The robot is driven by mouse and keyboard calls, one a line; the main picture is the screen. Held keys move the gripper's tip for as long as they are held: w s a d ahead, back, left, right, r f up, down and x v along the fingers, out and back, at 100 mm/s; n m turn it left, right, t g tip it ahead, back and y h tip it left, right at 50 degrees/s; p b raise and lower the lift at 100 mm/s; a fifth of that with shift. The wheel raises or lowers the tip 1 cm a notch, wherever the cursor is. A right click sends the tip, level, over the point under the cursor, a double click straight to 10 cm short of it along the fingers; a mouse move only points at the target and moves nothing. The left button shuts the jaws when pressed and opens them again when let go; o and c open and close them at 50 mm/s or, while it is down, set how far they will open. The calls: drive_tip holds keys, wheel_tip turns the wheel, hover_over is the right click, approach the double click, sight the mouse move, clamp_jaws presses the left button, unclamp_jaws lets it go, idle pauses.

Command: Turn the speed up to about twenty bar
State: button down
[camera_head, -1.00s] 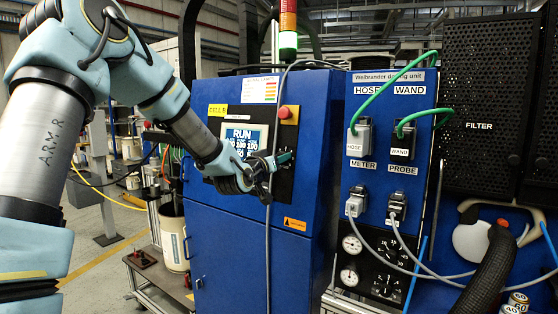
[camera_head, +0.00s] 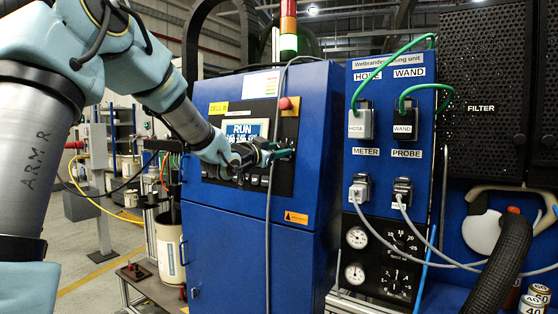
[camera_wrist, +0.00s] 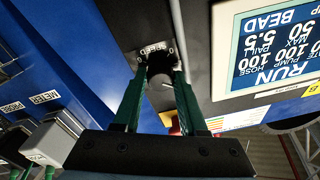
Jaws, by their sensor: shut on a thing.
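The speed knob (camera_wrist: 160,66) is a dark round knob under a SPEED label on the black panel, upside down in the wrist view. My gripper (camera_wrist: 161,76) has its two green fingers closed around the knob, one on each side. The knob's pointer and setting cannot be read. In the head view my gripper (camera_head: 278,153) is against the panel, just right of the lit display (camera_head: 245,131), and hides the knob. In the wrist view the display (camera_wrist: 268,42) shows RUN, BEAD, and values including 100 and 5.5, partly cut off.
The blue cabinet (camera_head: 240,245) carries a red button (camera_head: 285,103) above my gripper. A grey cable (camera_head: 268,225) hangs down the cabinet front close to my gripper. To the right stands the hose and wand panel (camera_head: 385,85) with gauges (camera_head: 356,237) below.

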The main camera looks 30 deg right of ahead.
drive_tip(key=shift+m+b, duration=0.35)
drive_tip(key=shift+m, duration=0.25)
drive_tip(key=shift+g, duration=0.3)
drive_tip(key=shift+c, duration=2.2)
unclamp_jaws()
drive_tip(key=b+v, duration=0.2)
drive_tip(key=v, duration=0.8)
drive_tip(key=shift+s+a, duration=0.2)
drive_tip(key=shift+a, duration=0.15)
drive_tip(key=shift+f, duration=0.15)
